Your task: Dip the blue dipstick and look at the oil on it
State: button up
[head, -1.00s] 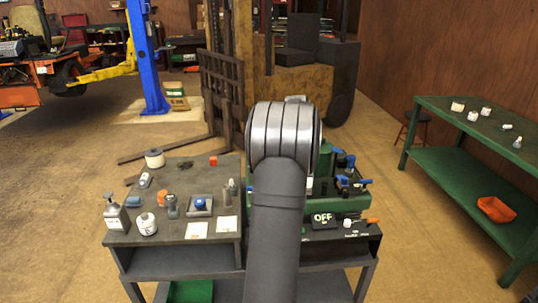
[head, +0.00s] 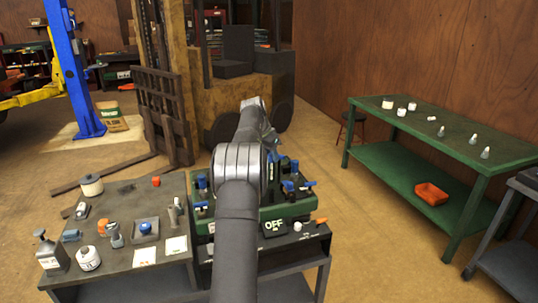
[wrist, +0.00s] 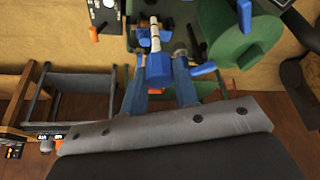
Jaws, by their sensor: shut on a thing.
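In the wrist view my gripper (wrist: 160,84) is shut on a blue block-shaped handle (wrist: 157,68), which I take to be the blue dipstick. A pale, banded rod (wrist: 155,36) shows in line with the handle. I cannot tell whether the rod is inside a tube, and no oil can be made out. In the head view my arm covers part of the green machine (head: 265,212), and my gripper and the held handle cannot be made out clearly. Other blue handles (head: 202,185) stand on the machine; a blue lever (wrist: 244,14) also shows in the wrist view.
An OFF sign (head: 275,228) sits at the machine's front edge. A dark bench (head: 120,205) at left carries bottles, a roll (head: 91,185) and a small tray (head: 145,231). A green table (head: 440,130) stands at right. The floor between is clear.

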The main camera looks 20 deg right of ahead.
aim_at(269, 161)
jog(key=shift+f, duration=2.4)
jog(key=shift+f, duration=0.2)
jog(key=shift+f, duration=1.35)
jog(key=shift+f, duration=0.1)
jog(key=shift+f, duration=2.7)
